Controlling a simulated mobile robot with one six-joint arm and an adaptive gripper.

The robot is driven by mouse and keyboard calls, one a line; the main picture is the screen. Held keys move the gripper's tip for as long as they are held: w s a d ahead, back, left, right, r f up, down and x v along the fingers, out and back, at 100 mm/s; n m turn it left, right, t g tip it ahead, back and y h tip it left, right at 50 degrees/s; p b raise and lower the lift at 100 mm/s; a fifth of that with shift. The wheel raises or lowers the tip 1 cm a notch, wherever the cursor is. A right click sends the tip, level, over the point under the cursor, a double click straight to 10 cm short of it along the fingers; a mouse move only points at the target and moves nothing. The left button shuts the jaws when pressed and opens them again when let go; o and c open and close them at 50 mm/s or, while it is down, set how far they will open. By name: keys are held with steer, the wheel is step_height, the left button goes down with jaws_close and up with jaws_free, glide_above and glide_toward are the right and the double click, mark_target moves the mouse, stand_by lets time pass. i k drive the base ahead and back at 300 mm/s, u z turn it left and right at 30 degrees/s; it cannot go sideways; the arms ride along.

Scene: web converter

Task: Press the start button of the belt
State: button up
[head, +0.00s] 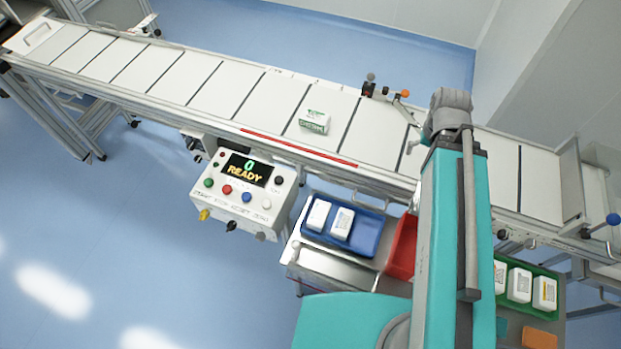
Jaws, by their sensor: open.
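The white control box (244,193) hangs on the near side of the belt (185,76). Its dark display (247,169) shows a green 0 and the word READY in yellow. Below the display is a row of buttons: a green button (209,182) at the left end, then a red button (227,190), a blue button (247,197) and a white button (266,204). The small labels under them are too blurred to read surely; the green one looks like the start button. My gripper is not in view; only my teal arm shows at the right, clear of the box.
A small white and green carton (314,122) sits on the belt. Below the belt, a metal cart (318,262) holds a blue tray (370,229) with white packs, a red tray (401,247) and a green tray (515,266). Coloured knobs stick out under the control box. Floor left of the box is clear.

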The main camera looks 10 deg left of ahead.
mark_target(208, 182)
steer(key=u, duration=1.5)
